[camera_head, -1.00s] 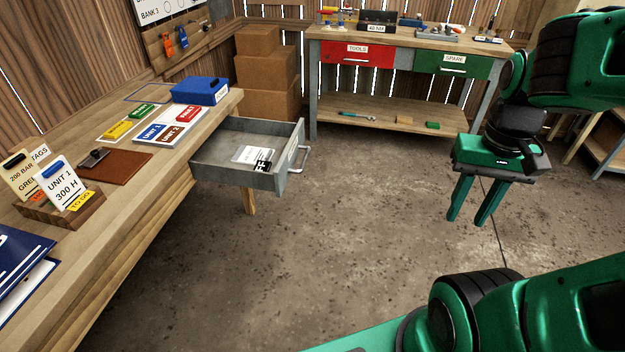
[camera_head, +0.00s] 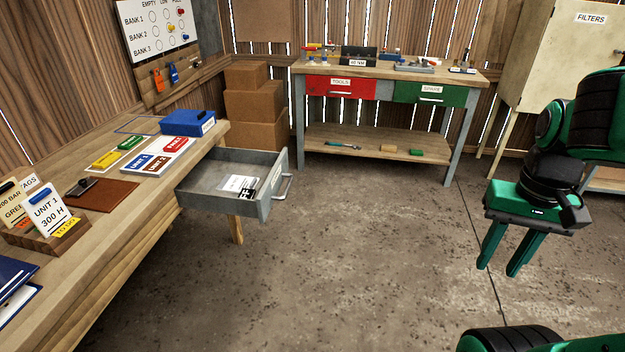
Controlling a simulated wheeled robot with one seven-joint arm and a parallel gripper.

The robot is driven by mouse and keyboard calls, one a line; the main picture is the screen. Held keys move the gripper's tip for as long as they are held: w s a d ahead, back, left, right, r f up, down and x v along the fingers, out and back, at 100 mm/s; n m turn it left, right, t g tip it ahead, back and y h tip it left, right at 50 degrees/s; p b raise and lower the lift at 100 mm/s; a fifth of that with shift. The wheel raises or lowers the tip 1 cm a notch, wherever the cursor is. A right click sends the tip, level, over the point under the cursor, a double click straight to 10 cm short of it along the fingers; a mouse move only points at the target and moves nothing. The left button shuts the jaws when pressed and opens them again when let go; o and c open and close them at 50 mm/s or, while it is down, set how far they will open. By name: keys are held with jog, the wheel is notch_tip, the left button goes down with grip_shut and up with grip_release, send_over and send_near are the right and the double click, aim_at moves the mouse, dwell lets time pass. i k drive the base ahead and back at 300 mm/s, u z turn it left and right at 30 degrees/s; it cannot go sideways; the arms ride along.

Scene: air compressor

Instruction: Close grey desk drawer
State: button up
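The grey desk drawer (camera_head: 221,205) is pulled out from under the right end of the wooden desk (camera_head: 130,215). Its handle (camera_head: 284,187) is a metal bar on the front panel, facing right. A white and black label card (camera_head: 240,186) lies inside the drawer. My gripper (camera_head: 497,272) hangs at the right of the view, fingers pointing down, well to the right of the drawer and apart from it. Its two green fingers are spread with nothing between them.
A workbench (camera_head: 375,138) with a red drawer (camera_head: 341,87) and a green drawer (camera_head: 431,92) stands at the back. Cardboard boxes (camera_head: 256,100) are stacked behind the desk. A blue box (camera_head: 188,122) sits on the desk. The concrete floor (camera_head: 350,240) between drawer and gripper is clear.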

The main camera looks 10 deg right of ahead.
aim_at(197, 190)
jog(key=z, duration=0.1)
jog(key=i, duration=1.5)
jog(key=u, duration=0.55)
